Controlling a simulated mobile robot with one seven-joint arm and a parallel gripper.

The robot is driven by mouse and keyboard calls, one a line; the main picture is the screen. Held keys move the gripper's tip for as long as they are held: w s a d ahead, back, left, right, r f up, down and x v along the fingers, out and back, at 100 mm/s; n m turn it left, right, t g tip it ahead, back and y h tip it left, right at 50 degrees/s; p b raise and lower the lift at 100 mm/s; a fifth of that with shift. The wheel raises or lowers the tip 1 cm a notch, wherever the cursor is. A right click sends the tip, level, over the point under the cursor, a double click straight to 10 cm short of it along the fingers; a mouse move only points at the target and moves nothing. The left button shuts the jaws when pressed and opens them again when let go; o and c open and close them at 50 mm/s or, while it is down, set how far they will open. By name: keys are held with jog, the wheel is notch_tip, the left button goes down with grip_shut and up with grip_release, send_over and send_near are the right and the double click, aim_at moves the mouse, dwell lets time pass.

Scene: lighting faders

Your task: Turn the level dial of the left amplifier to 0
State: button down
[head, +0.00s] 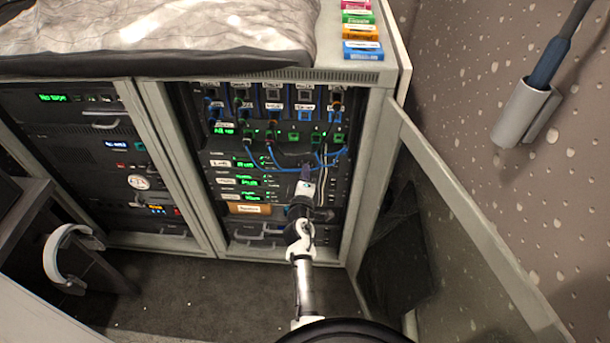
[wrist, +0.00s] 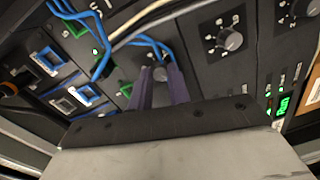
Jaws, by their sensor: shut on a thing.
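My gripper (head: 306,176) reaches the amplifier stack in the right rack bay in the head view. In the wrist view its two purple fingers (wrist: 160,74) are shut on a small grey dial (wrist: 160,72), mostly hidden between the tips. This dial is on the unit nearest the patch cables, which looks like the top amplifier (head: 221,163). The held dial's pointer and most of its scale are hidden. Two more grey dials, one in the middle (wrist: 230,40) and one at the upper right (wrist: 301,8), stand free with white scale marks around them.
Blue patch cables (head: 262,162) hang just above my gripper and pass close to the fingers. An open glass door (head: 455,200) stands to the right. Green displays (head: 245,181) glow left of the arm. A brown labelled box (head: 249,209) sits below the amplifiers.

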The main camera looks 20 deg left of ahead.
jog(key=shift+r+n, duration=0.15)
jog(key=shift+n, duration=0.95)
jog(key=shift+a, duration=0.1)
jog(key=c, duration=1.3)
grip_release()
jog(key=shift+s, duration=0.1)
